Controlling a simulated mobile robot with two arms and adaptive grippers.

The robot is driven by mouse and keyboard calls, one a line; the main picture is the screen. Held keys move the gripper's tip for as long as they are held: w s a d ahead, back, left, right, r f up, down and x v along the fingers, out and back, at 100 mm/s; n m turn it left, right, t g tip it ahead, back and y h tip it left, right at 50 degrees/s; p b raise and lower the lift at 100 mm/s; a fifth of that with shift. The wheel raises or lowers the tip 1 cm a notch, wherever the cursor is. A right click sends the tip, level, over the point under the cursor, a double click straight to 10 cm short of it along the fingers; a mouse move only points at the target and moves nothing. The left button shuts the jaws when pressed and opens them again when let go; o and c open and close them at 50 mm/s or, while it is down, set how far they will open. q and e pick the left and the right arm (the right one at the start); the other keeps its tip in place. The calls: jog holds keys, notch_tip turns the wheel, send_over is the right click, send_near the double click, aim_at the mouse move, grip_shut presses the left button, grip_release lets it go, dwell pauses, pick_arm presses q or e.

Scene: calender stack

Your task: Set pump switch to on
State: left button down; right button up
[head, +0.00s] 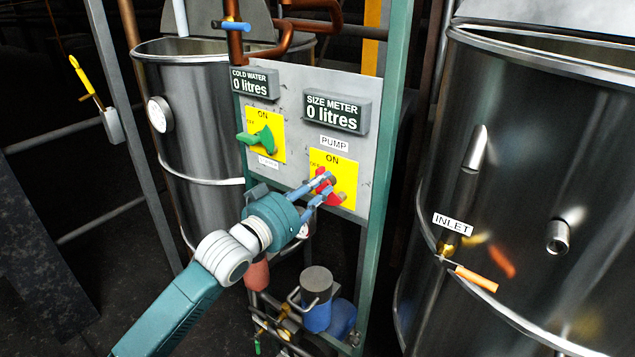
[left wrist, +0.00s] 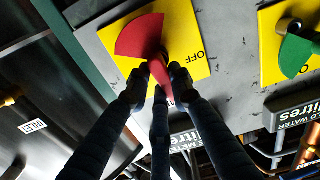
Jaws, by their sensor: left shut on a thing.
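The red pump switch (head: 336,199) is on a yellow plate (head: 347,173) marked ON and OFF, under the PUMP label (head: 334,144). My left gripper (head: 322,184) is at the switch and covers part of it. In the left wrist view the red switch (left wrist: 140,35) shows its fan-shaped body, and its handle runs down between the fingers of my left gripper (left wrist: 160,76), which are shut on it. The OFF mark (left wrist: 196,57) lies to the right of the handle there. The fingers hide the ON mark in that view. My right gripper is not in view.
A green switch (head: 260,139) on its own yellow plate is left of the pump switch. The COLD WATER (head: 254,83) and SIZE METER (head: 336,112) displays both read 0 litres. A steel tank (head: 505,170) with an INLET label stands right, another (head: 195,110) behind left.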

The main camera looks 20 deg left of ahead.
pick_arm(q)
jog(key=shift+m, duration=0.7)
jog(key=c, duration=1.5)
grip_release()
jog(key=shift+c, duration=0.2)
jog(key=v, duration=1.2)
